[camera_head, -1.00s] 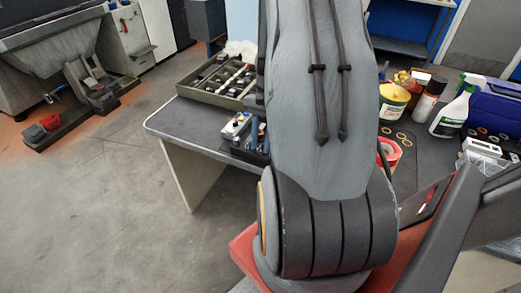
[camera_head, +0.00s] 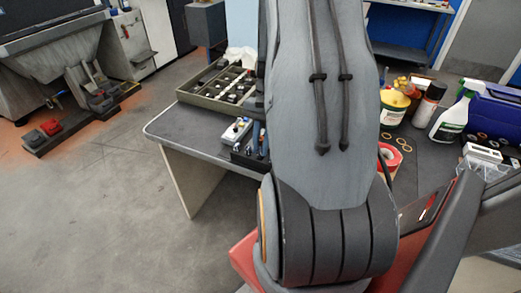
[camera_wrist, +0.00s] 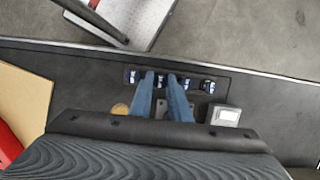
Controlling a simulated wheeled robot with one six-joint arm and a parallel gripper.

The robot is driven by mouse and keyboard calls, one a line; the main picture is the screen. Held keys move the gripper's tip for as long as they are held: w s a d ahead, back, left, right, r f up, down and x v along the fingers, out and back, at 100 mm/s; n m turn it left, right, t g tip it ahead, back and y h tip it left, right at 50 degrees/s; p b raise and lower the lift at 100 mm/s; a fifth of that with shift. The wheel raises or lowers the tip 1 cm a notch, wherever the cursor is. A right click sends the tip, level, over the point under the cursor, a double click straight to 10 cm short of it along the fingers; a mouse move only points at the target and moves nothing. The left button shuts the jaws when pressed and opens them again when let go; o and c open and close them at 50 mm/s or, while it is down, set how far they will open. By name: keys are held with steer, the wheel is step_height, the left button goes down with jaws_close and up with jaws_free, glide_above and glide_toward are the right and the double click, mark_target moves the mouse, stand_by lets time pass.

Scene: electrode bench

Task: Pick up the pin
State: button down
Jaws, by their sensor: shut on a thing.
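In the wrist view my gripper (camera_wrist: 161,77) reaches over a black holder (camera_wrist: 219,74) with its two blue fingers a small gap apart. The fingers are shut on the pin (camera_wrist: 161,83), a small piece that shows only poorly between them. The holder has several slots with small blue-and-white pieces, in a row beside the fingertips. Whether the pin is clear of its slot I cannot tell. In the head view the holder (camera_head: 246,158) is at the table's left edge, and my arm hides most of the gripper.
A green divided tray (camera_head: 196,96) stands behind the holder. A light-coloured device (camera_wrist: 225,116) lies close to the right finger. To the right are a red tape roll (camera_head: 388,158), a yellow-lidded tub (camera_head: 393,107) and a spray bottle (camera_head: 451,118).

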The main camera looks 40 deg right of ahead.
steer(key=shift+r+b, duration=0.8)
steer(key=shift+r, duration=3.6)
